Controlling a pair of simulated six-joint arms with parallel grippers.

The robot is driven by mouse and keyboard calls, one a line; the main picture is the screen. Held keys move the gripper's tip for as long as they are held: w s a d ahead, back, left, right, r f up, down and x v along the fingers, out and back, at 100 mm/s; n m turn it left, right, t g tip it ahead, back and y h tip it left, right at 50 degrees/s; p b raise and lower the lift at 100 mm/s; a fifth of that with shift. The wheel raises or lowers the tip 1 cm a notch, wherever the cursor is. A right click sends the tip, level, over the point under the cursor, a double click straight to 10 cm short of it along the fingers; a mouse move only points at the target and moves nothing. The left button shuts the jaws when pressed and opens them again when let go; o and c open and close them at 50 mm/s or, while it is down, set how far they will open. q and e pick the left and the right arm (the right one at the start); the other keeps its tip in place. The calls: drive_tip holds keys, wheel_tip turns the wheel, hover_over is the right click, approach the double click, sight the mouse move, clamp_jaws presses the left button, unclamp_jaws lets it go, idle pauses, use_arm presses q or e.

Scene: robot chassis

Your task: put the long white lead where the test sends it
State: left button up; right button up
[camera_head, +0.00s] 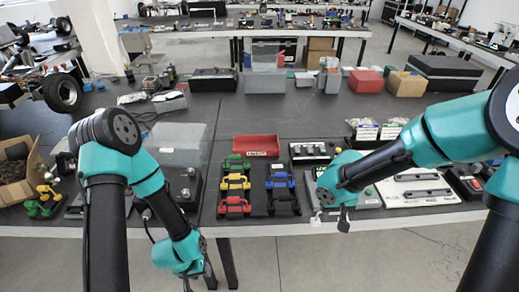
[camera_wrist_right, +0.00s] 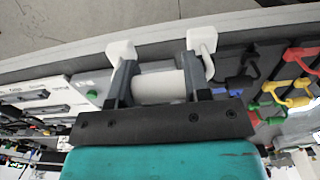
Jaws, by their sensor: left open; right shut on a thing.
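The long white lead (camera_wrist_right: 158,87) lies across my right gripper (camera_wrist_right: 160,78) in the right wrist view, held between its two dark fingers. Its white end blocks stand out past the fingers at both sides. In the head view my right gripper (camera_head: 335,203) is over the table's front edge, and little of the lead shows there. A unit with a green button (camera_head: 367,194) is just right of it, and white panels with dark slotted bars (camera_head: 418,189) are further right. My left gripper (camera_head: 200,277) hangs low in front of the table, apart from everything; its fingers are barely visible.
Green, yellow and red leads (camera_head: 235,184) lie in a column, with blue and black leads (camera_head: 282,188) beside them. A labelled red bin (camera_head: 256,146) stands behind. A box with a row of knobs (camera_head: 311,151) is right of it. A cardboard box (camera_head: 20,172) is at far left.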

idle(0.5)
drive_tip(key=w+d+m, duration=0.3)
drive_tip(key=w+d, duration=0.5)
drive_tip(key=d, duration=0.2)
drive_tip(key=w+d+m, duration=0.2)
drive_tip(key=w+d, duration=0.5)
drive_tip(key=d, duration=0.4)
drive_tip(key=d+f+m, duration=0.1)
drive_tip(key=d+m, duration=0.4)
drive_tip(key=d, duration=2.4)
drive_tip(key=shift+s, duration=0.15)
